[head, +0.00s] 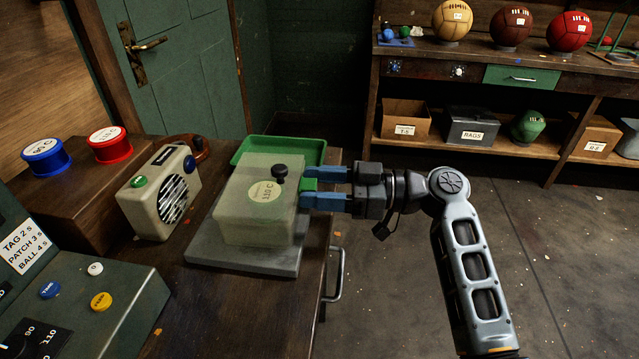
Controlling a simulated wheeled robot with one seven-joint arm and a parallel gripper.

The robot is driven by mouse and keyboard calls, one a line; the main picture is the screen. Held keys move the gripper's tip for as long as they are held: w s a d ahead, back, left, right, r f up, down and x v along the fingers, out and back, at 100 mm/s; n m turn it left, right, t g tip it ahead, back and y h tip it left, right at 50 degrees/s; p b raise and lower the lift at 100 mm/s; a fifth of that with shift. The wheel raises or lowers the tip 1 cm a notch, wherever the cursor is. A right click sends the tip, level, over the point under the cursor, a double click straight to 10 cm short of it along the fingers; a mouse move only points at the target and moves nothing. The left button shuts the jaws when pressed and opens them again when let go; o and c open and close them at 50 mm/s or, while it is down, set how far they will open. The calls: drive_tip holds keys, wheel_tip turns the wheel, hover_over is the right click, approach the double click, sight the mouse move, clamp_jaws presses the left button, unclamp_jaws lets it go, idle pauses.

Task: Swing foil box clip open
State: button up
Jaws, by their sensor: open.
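A pale, boxy block (250,205) with a round "110 C" label and a black knob (280,171) on top sits on a grey slab (240,258) on the bench. It is the only box near my gripper; I cannot tell for sure that it is the foil box. No clip can be made out clearly on it. My gripper (304,187) comes in from the right with its two blue fingers apart. The fingertips are at the block's right side, close to it or touching; I cannot tell which. A bit of green shows between the fingers.
A green tray (250,147) lies just behind the block. A beige radio-like box (160,192) stands to its left, with blue (45,160) and red (110,147) spools farther left. A control panel (100,305) fills the front left. Floor is open at right.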

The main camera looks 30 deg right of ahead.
drive_tip(key=c, duration=0.9)
drive_tip(key=shift+f, duration=0.1)
drive_tip(key=shift+f+b, duration=0.1)
drive_tip(key=shift+b, duration=0.3)
